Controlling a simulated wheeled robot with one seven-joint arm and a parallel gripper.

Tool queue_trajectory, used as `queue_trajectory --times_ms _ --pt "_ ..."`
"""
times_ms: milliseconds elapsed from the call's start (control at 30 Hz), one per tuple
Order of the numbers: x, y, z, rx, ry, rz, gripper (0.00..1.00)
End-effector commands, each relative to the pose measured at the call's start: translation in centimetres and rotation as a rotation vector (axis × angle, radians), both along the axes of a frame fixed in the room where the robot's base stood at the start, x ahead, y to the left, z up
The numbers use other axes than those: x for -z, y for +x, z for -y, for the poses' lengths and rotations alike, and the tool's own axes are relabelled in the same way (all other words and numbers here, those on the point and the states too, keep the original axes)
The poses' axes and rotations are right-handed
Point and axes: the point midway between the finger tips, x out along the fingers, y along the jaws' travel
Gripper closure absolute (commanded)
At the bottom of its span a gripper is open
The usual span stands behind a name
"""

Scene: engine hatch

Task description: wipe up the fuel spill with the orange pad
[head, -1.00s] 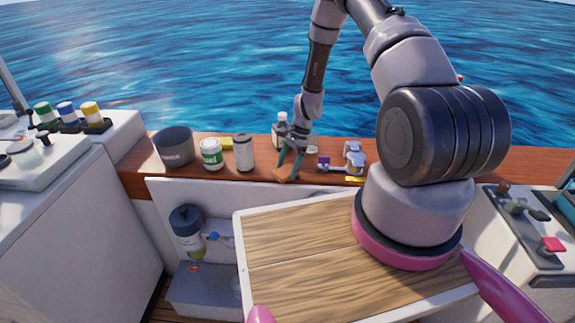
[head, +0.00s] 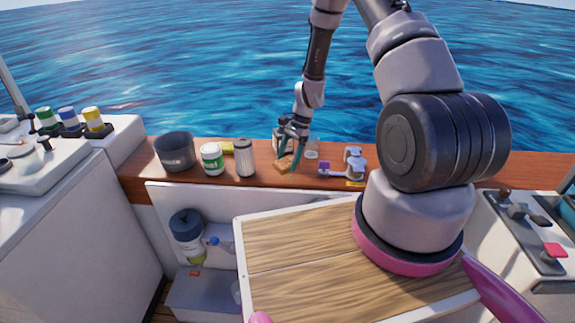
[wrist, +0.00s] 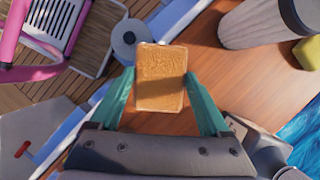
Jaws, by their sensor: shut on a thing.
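The orange pad (wrist: 160,78) is a small, rectangular, rough-faced block. My gripper (wrist: 160,72) is shut on it, with a teal finger along each side. In the head view the pad (head: 284,165) is low over the wooden ledge, under the fingers of my gripper (head: 291,158). I cannot tell whether it touches the wood. I cannot make out the fuel spill in either view; the pad and fingers hide part of the ledge (head: 215,183).
Left of my gripper stand a ribbed filter (head: 244,158), a green-labelled can (head: 212,159), a dark pot (head: 175,152) and a yellow block (head: 227,148). The wooden hatch board (head: 300,245) lies in front.

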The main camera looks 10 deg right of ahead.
Motion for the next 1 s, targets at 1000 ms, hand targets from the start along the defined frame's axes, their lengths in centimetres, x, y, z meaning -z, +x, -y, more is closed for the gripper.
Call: queue_trajectory --times_ms 1000 --pt "-3.2 0.0 0.0 0.000 0.000 -0.001 0.72"
